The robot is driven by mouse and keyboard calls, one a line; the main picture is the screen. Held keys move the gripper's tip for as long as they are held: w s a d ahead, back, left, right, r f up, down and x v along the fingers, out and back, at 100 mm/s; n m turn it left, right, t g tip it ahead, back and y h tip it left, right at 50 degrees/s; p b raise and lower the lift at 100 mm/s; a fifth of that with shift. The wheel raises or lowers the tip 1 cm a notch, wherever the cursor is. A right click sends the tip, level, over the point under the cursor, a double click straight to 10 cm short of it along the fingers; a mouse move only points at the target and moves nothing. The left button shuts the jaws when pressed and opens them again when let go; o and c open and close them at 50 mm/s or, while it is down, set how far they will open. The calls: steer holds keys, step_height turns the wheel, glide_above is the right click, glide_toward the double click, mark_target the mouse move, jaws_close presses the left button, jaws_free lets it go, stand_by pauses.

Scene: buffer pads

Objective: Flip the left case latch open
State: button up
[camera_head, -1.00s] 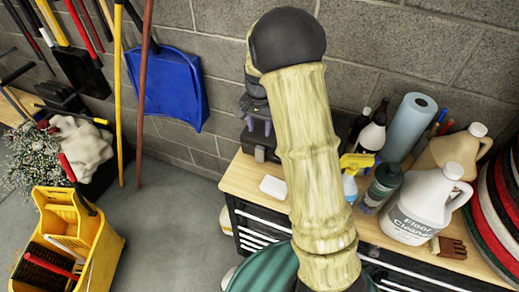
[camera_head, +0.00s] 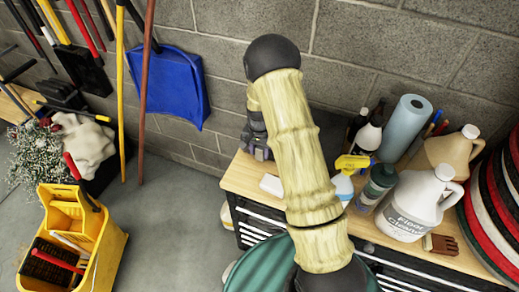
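My gripper (camera_head: 256,151) is small and partly hidden behind my cream-coloured arm. It hangs near the wall, at the back left of the wooden bench top. Its fingers point down close to the bench surface; whether they are parted or touch anything is too small to tell. I cannot make out a case or its left latch; my arm covers the middle of the bench.
A small white object (camera_head: 271,185) lies on the bench top (camera_head: 241,178). To the right stand a yellow-topped spray bottle (camera_head: 345,180), a white floor cleaner jug (camera_head: 415,205) and a blue paper roll (camera_head: 404,128). A yellow mop bucket (camera_head: 105,265) is on the floor.

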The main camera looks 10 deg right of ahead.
mark_target(259, 161)
steer(key=c, duration=0.7)
steer(key=shift+s+a+f+b, duration=0.1)
steer(key=shift+b, duration=0.3)
steer(key=shift+s+a+f+t+h+b, duration=0.1)
steer(key=shift+s+a+t+h+b, duration=0.1)
steer(key=shift+t+h+b, duration=0.25)
steer(key=shift+s+a+f+t+h+b, duration=0.1)
steer(key=shift+s+t+h+b, duration=0.15)
steer(key=shift+t+b, duration=0.35)
steer(key=t+h+b, duration=0.1)
steer(key=b, duration=0.1)
steer(key=s+a+f+t+h+b, duration=0.1)
steer(key=shift+s+t+b, duration=0.15)
steer(key=shift+t+b, duration=0.2)
steer(key=t+h+b, duration=0.1)
steer(key=b, duration=0.1)
steer(key=s+f+t+h+b, duration=0.1)
steer(key=t+b, duration=0.1)
steer(key=shift+s+a+f, duration=0.1)
steer(key=shift+a+f, duration=0.1)
steer(key=shift+a, duration=0.2)
steer(key=shift+s+a+f+t+h+b, duration=0.1)
steer(key=shift+f+t+h+b, duration=0.1)
steer(key=shift+t+h+b, duration=0.3)
steer(key=shift+s+a+f+t+h+b, duration=0.15)
steer(key=shift+t+h+b, duration=0.25)
steer(key=shift+t+b, duration=0.2)
steer(key=shift+d, duration=0.1)
